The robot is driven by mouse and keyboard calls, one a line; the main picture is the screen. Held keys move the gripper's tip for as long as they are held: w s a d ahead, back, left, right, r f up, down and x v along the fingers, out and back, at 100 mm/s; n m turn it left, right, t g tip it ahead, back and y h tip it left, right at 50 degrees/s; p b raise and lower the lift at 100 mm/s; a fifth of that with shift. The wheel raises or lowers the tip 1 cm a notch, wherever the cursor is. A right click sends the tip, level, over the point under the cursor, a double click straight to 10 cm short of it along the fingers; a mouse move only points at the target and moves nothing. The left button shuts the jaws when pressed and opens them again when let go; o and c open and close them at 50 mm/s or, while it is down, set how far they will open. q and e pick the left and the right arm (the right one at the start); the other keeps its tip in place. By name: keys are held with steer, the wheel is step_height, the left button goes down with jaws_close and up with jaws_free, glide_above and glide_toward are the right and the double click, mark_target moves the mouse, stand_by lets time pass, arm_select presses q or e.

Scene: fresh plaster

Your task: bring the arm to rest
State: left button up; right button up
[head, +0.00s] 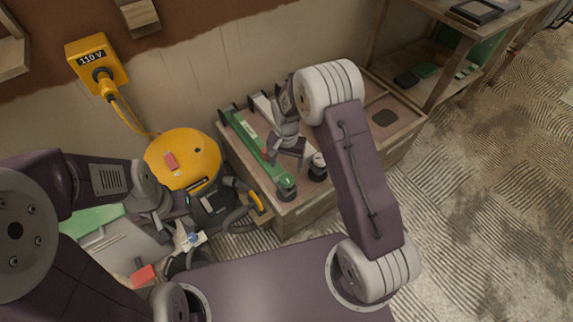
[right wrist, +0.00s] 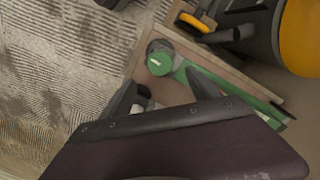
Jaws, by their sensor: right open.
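My right arm (head: 362,185) reaches up from its shoulder, bends at the elbow and comes down over a wooden box. Its gripper (head: 286,158) hangs above the box top, close beside a long green tool (head: 248,136). In the right wrist view the same gripper (right wrist: 168,93) has its two dark fingers apart, with nothing seen between them. The green tool's round end (right wrist: 160,58) lies just beyond them. My left arm comes in from the left. Its gripper (head: 160,222) is near the yellow-topped machine, and its fingers are hard to make out against the clutter.
The wooden box (head: 320,205) also holds a tool with a dark round end (head: 317,168). A yellow-topped machine (head: 190,150) is plugged into a yellow 110 V box (head: 97,62) on the wall. A wooden shelf (head: 440,60) stands upper right. Ridged floor (head: 480,210) is clear at right.

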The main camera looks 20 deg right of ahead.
stand_by(0.3)
step_height(320, 180, up, 11)
steer(key=s+d+t, duration=0.2)
steer(key=d, duration=0.1)
steer(key=s+d+n, duration=0.1)
steer(key=s+n, duration=0.4)
steer(key=s, duration=1.1)
step_height(320, 180, up, 24)
steer(key=p, duration=2.3)
steer(key=shift+w+n+g, duration=0.4)
steer(key=shift+w+d+f, duration=0.1)
steer(key=shift+f, duration=0.1)
